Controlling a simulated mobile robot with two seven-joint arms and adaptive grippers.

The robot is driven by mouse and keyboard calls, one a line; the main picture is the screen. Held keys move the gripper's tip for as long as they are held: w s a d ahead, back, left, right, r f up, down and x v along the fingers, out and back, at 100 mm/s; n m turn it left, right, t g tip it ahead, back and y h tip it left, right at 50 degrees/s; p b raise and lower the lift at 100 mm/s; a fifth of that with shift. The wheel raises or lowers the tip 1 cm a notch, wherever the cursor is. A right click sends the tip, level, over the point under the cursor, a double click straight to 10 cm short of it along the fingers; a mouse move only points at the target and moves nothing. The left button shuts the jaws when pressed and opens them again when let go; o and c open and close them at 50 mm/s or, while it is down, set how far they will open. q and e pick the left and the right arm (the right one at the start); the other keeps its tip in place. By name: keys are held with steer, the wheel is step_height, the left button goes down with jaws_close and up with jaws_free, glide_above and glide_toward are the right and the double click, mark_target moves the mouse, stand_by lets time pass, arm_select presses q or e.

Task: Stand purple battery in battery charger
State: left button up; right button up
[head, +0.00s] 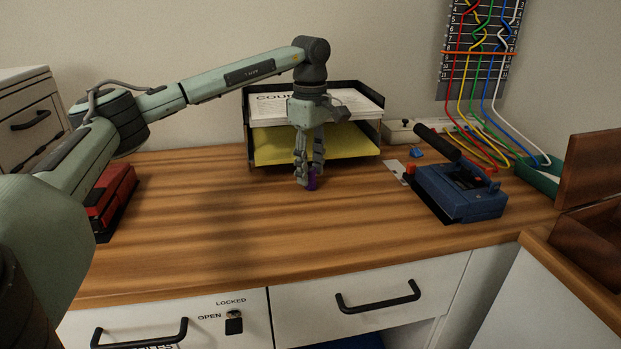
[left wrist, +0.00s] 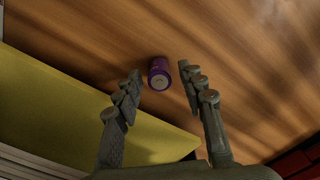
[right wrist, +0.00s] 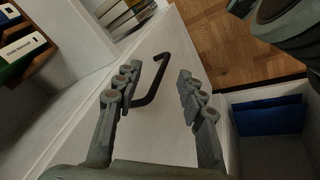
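The purple battery (head: 313,181) is on the wooden desk in front of the paper tray. In the left wrist view the battery (left wrist: 159,73) shows its round end and purple side, and appears to stand upright. My left gripper (head: 309,178) points down over it, fingers open. In the left wrist view the battery lies between and just beyond the fingertips (left wrist: 163,82), with gaps on both sides. My right gripper (right wrist: 158,82) is open and empty.
The paper tray (head: 315,163) with yellow and white sheets stands close behind my left gripper. A red case (head: 110,203) is at the left. Colored cables (head: 485,85) hang at the back right. The desk middle is clear. A drawer handle (right wrist: 158,80) shows beyond my right gripper.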

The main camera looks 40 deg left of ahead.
arm_select(q)
jaws_close()
